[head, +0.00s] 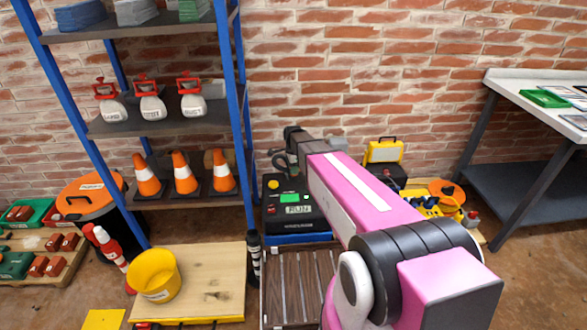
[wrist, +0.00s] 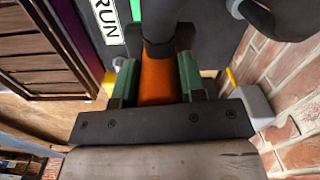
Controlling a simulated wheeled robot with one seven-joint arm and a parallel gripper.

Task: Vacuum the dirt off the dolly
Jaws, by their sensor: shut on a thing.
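My gripper (wrist: 155,82) is shut on an orange handle (wrist: 156,80), which sits between its two green finger pads in the wrist view. A dark tube (wrist: 160,28) meets the handle at its far end. In the head view my gripper is near the brick wall, behind the black box, and the held handle is not clear there. A slatted dark wood platform (head: 302,285) lies on the floor in front of the black box and looks like the dolly; its slats also show in the wrist view (wrist: 45,60). I cannot make out dirt on it.
A workbench (head: 510,85) stands right. Brick wall closes the back.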

